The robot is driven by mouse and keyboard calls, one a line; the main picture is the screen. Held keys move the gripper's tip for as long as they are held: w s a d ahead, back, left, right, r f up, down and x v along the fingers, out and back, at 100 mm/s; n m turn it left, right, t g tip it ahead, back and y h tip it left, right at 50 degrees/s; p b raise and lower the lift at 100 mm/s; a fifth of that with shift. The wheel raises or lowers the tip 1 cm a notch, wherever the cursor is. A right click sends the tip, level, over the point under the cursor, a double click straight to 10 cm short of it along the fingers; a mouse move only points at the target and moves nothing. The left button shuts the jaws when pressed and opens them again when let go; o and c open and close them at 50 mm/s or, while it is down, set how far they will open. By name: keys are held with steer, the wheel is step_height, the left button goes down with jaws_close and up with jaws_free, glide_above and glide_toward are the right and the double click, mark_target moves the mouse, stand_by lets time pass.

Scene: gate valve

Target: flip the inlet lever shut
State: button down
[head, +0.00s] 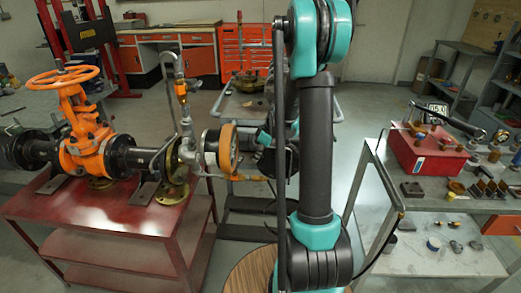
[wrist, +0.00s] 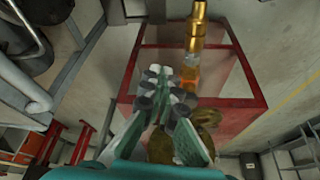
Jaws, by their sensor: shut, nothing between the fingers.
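The orange gate valve (head: 85,135) with its handwheel (head: 63,78) stands on the red table at the left of the head view, joined to black flanged pipe. An upright pipe (head: 183,105) with an orange fitting rises at the pipe's right end. A short orange bar (head: 250,178) sticks out to the right below a round orange-rimmed part (head: 227,148); I cannot tell whether it is the inlet lever. In the wrist view my gripper (wrist: 168,92) is shut and empty, above the red table. In the head view my arm hides much of the gripper.
The red table (head: 110,212) carries the valve. A grey cart (head: 250,105) stands behind my arm. At the right a grey bench (head: 440,205) holds a red box (head: 428,150) and several small parts. An orange tool cabinet (head: 245,50) stands at the back. Open floor lies between.

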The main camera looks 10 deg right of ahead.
mark_target(243, 158)
steer(key=shift+w+a+f, duration=0.25)
steer(key=shift+w+a, duration=0.15)
steer(key=shift+a, duration=0.25)
steer(key=shift+w+a+f, duration=0.3)
steer(key=shift+w+a, duration=0.1)
steer(key=shift+a, duration=0.25)
steer(key=shift+w+a+f, duration=0.25)
steer(key=shift+w+a, duration=0.15)
steer(key=shift+a, duration=0.25)
steer(key=shift+w+a+n, duration=0.55)
steer(key=shift+w+n, duration=0.05)
steer(key=shift+w, duration=0.15)
steer(key=shift+w+a, duration=0.15)
steer(key=shift+a, duration=0.05)
steer(key=shift+d, duration=0.15)
steer(key=shift+s+d, duration=0.35)
steer(key=shift+s, duration=0.4)
